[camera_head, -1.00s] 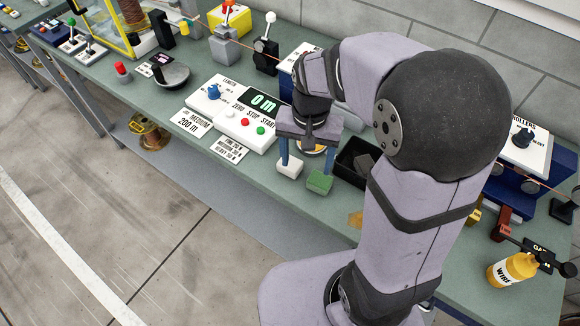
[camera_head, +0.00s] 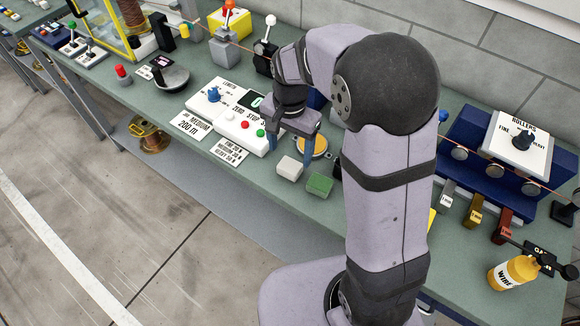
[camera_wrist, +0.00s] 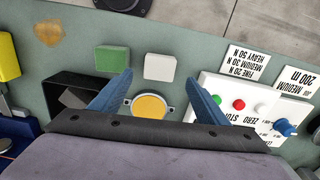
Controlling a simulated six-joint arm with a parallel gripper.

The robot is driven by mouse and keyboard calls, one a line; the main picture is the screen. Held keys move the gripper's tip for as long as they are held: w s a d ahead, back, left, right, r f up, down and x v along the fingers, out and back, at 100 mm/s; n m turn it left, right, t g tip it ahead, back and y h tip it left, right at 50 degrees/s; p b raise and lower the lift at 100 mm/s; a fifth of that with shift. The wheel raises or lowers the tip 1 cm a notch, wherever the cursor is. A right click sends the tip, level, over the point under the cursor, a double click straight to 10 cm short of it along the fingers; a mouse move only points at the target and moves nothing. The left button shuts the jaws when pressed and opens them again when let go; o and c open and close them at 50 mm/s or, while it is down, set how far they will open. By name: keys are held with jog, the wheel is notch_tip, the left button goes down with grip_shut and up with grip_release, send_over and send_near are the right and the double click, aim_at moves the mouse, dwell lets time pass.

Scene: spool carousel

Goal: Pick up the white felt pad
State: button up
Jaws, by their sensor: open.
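The white felt pad (camera_head: 290,169) is a small pale block lying near the front edge of the green bench, left of a green pad (camera_head: 320,185). In the wrist view, the white pad (camera_wrist: 160,67) lies just beyond the fingertips, roughly centred between them, with the green pad (camera_wrist: 112,60) to its left. My gripper (camera_head: 289,154) is open and empty, with its blue fingers pointing down behind the white pad. In the wrist view my gripper (camera_wrist: 158,86) shows both fingers spread apart, with nothing between them touching.
A round yellow-topped disc (camera_wrist: 149,106) in a metal ring lies between the fingers' bases in the wrist view. A black open bin (camera_wrist: 82,87) stands to its left. A white control box (camera_head: 228,118) and printed cards (camera_head: 229,150) are left of my gripper.

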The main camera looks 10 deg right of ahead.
aim_at(290, 165)
jog(key=shift+s+f+p, duration=0.15)
jog(key=shift+f+p, duration=0.75)
jog(key=shift+f, duration=1.6)
jog(key=c, duration=1.1)
